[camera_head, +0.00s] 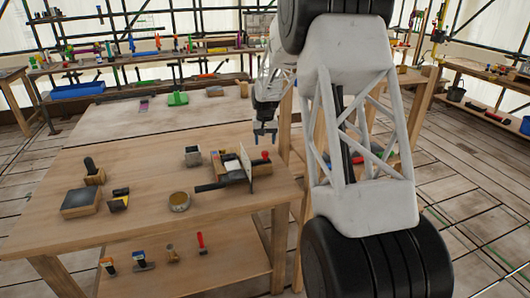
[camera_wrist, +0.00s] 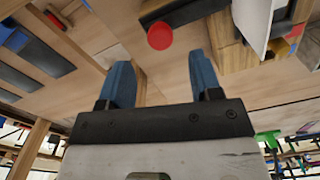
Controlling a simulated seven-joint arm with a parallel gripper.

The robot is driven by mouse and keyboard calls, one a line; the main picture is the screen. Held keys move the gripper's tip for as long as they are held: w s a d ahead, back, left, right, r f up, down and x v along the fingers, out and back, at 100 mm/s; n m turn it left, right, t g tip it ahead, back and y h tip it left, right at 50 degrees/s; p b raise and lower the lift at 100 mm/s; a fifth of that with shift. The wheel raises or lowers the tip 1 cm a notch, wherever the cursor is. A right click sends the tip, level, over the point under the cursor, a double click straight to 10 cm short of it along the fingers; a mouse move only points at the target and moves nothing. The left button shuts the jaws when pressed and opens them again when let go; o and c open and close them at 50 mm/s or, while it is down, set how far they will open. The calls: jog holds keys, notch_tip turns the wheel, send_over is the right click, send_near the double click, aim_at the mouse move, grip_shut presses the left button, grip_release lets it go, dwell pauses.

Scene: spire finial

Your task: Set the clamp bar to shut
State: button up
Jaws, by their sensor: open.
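A wooden fixture stands near the right side of the front table, with an upright pale plate (camera_head: 246,164) and a dark bar (camera_head: 211,187) sticking out to the left. A red knob (camera_head: 265,155) shows at its right side. I cannot tell for sure which part is the clamp bar or how it is set. My gripper (camera_head: 264,138) hangs above and behind the fixture, apart from it. In the wrist view my gripper (camera_wrist: 160,82) has its two blue fingers wide apart with nothing between them. The red knob (camera_wrist: 160,36) and a dark bar (camera_wrist: 185,12) lie beyond the fingertips.
A green item (camera_head: 177,98) lies farther back.

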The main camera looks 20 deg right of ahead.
aim_at(265, 152)
jog(key=shift+f, duration=2.85)
jog(key=shift+c, duration=0.4)
grip_shut()
